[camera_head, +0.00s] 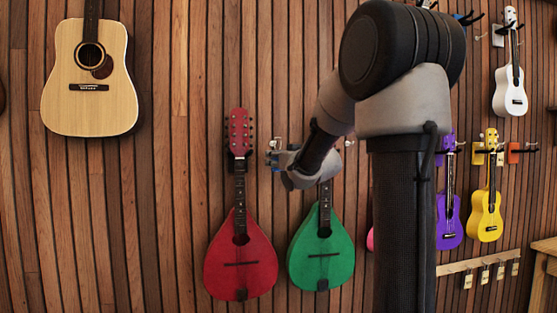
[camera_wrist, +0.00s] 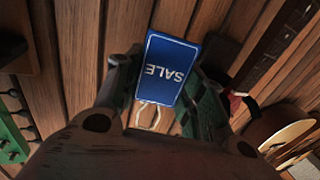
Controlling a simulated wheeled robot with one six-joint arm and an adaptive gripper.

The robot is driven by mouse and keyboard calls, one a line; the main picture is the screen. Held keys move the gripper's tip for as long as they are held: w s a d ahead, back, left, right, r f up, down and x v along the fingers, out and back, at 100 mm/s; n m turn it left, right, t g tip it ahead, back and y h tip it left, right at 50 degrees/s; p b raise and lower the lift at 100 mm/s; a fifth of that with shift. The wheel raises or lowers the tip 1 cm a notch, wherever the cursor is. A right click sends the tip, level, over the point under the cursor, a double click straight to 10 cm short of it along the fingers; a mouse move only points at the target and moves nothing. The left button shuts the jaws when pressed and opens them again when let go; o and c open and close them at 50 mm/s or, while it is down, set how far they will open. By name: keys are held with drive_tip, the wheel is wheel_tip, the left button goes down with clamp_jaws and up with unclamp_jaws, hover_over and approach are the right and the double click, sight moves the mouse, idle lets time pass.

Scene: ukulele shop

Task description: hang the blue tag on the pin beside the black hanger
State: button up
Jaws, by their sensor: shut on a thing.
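The blue tag (camera_wrist: 172,62), printed with SALE, appears upside down between my fingers in the wrist view. My gripper (camera_wrist: 163,84) is shut on it, with one finger on each side. A pale wire loop (camera_wrist: 150,117) shows at the tag's lower end in that view. In the head view my gripper (camera_head: 284,160) is near the wall, above and between the red and green instruments, and the tag is too small to make out surely. A black hanger (camera_head: 469,18) is at the upper right. Which pin belongs to the task I cannot tell.
The red instrument (camera_head: 240,260) and green instrument (camera_head: 321,255) hang below my gripper. A guitar (camera_head: 90,110) hangs at left. Purple (camera_head: 449,222), yellow (camera_head: 486,217) and white (camera_head: 510,95) ukuleles hang at right. My arm hides part of the wall.

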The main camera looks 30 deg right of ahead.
drive_tip(key=shift+w+d+f, duration=0.1)
drive_tip(key=shift+w+d, duration=0.1)
drive_tip(key=shift+w, duration=0.45)
drive_tip(key=shift+w+d+f, duration=0.1)
drive_tip(key=shift+w+d, duration=0.1)
drive_tip(key=shift+w, duration=0.4)
drive_tip(key=shift+w+d+f, duration=0.1)
drive_tip(key=shift+w+d, duration=0.1)
drive_tip(key=shift+w, duration=0.45)
drive_tip(key=shift+w+d+f, duration=0.1)
drive_tip(key=shift+w+f, duration=0.25)
drive_tip(key=shift+w, duration=0.15)
drive_tip(key=o, duration=0.8)
